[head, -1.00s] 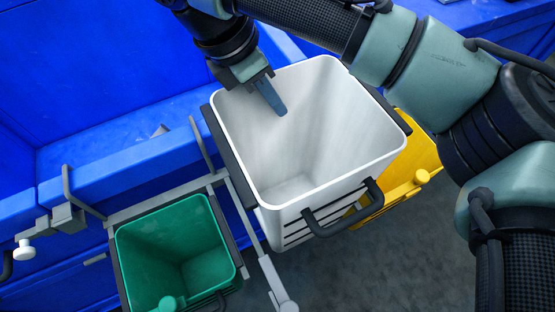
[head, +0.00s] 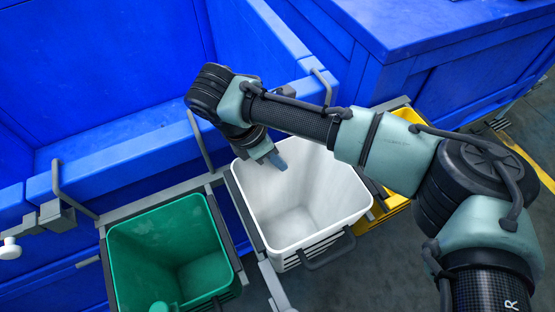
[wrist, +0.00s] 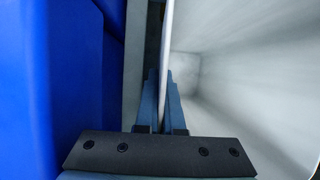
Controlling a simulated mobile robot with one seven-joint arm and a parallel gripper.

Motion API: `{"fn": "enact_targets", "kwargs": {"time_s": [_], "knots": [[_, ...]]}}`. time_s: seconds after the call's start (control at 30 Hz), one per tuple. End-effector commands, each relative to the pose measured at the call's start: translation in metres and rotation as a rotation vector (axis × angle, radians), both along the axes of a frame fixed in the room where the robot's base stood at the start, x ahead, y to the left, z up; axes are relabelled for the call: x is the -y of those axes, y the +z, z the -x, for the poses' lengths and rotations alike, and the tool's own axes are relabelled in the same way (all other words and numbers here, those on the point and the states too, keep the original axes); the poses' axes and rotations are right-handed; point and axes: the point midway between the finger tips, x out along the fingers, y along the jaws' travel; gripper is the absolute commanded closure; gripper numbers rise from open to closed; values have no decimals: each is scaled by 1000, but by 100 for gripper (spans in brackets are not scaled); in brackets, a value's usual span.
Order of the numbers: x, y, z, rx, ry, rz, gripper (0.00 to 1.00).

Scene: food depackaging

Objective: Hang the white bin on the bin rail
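The white bin (head: 325,195) is upright and open, between the green bin and the yellow bin, against the grey bin rail (head: 150,199). It appears level with the frame there; whether its hooks sit on the rail is hidden. My gripper (head: 279,161) is at the bin's rear rim, with one finger showing inside. In the wrist view, the fingers of my gripper (wrist: 161,88) straddle the wall of the white bin (wrist: 230,85) and are closed on it. The bin appears empty.
A green bin (head: 150,245) hangs at the left and a yellow bin (head: 393,207) at the right, partly behind my arm. The blue container wall (head: 110,155) stands behind the rail. Grey floor (head: 375,275) is open in front of the white bin.

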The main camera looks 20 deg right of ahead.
Motion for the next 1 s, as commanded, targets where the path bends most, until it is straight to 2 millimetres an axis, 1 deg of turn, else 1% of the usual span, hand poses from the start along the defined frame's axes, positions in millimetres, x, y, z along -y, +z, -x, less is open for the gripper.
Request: {"fn": "enact_targets", "kwargs": {"time_s": [0.03, 0.07, 0.3, 0.77, 0.87, 1.0], "knots": [[0, -6, 0, 0, 0, 1, 100], [0, -7, 0, 1, 0, 1, 100], [0, -6, 0, 1, 0, 0, 100], [0, -18, 0, 1, 1, 1, 100], [0, -18, 0, 1, 1, 0, 83], [0, -18, 0, 1, 1, 0, 83]]}}
